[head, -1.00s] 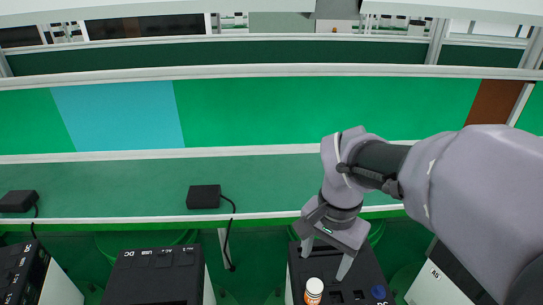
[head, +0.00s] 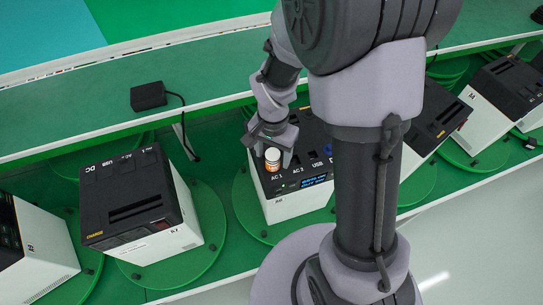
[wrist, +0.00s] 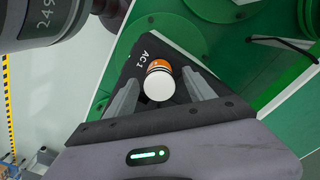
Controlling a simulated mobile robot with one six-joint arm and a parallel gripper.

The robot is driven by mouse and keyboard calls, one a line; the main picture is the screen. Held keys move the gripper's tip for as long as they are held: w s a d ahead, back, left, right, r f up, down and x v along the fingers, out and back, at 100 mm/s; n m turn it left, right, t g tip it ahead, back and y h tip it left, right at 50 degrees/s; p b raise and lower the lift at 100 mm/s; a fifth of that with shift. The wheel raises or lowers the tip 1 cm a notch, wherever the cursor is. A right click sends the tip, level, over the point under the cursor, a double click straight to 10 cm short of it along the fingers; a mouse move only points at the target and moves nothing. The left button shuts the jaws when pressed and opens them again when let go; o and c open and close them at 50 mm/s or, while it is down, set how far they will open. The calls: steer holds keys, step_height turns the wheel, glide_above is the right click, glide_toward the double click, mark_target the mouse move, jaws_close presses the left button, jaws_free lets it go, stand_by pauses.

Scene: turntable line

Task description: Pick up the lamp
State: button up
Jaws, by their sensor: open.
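A small white-topped cylinder with an orange band (head: 272,159) stands upright on the black top of the box labelled A6 (head: 291,208). It is the only lamp-like thing I see, but I cannot tell for sure that it is a lamp. My gripper (head: 271,158) is open at that box, with the cylinder between its fingers in the picture. In the wrist view the cylinder (wrist: 158,84) shows its white round end, with a grey finger on each side and gaps between. My gripper (wrist: 161,82) does not appear to touch it.
More black-topped white boxes stand on round green turntables, such as the A7 box (head: 140,205) at left and another box (head: 437,115) at right. A small black block with a cable (head: 148,96) sits on the green ledge (head: 90,115) behind.

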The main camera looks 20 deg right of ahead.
steer(key=shift+f, duration=0.2)
steer(key=shift+s+a+r, duration=0.1)
steer(key=shift+s, duration=0.05)
steer(key=shift+c, duration=0.9)
jaws_close()
steer(key=shift+r, duration=0.25)
step_height(320, 180, up, 3)
steer(key=shift+r, duration=0.1)
steer(key=s+d+b, duration=0.2)
steer(key=s+b, duration=0.2)
steer(key=s, duration=0.3)
steer(key=s+d+r+b, duration=0.1)
steer(key=s+b, duration=0.3)
steer(key=s, duration=0.4)
steer(key=shift+s+d+r, duration=0.15)
steer(key=shift+s+d, duration=0.1)
steer(key=shift+d, duration=0.2)
